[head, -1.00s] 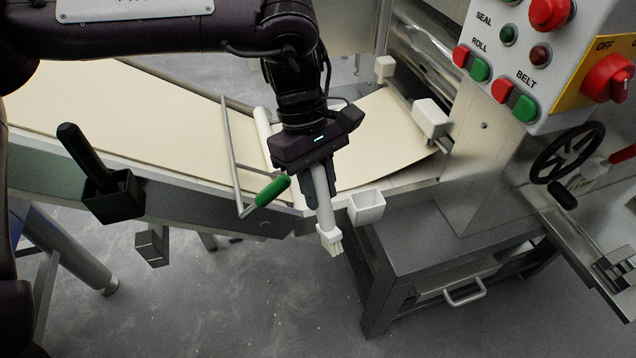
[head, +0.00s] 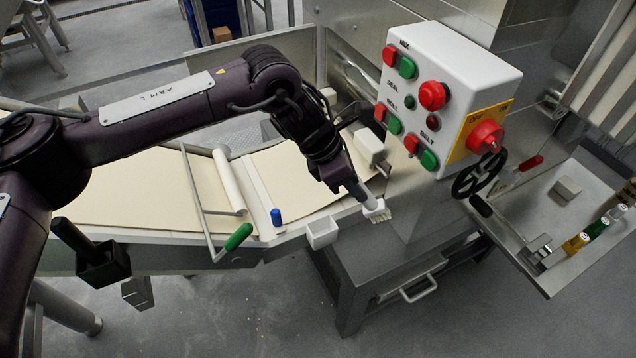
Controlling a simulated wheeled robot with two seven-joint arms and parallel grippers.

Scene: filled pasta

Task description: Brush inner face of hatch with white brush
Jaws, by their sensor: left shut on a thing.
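The white brush (head: 374,208) is in my left gripper (head: 346,184), which is shut on its handle. The brush points down and to the right, bristles lowest, in front of the machine's steel side below the control panel. It is right of and a little above the small white holder (head: 322,233), clear of it. I cannot tell whether the bristles touch the steel. I cannot make out for sure which part is the hatch, so its inner face is not clearly seen. My right gripper is not in view.
The control panel (head: 440,75) and black handwheel (head: 480,174) stand close right of the brush. A steel side tray (head: 545,262) carries small bottles and a grey block (head: 567,189). A green-handled lever (head: 238,237) and a black holder (head: 103,268) sit along the belt's front edge.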

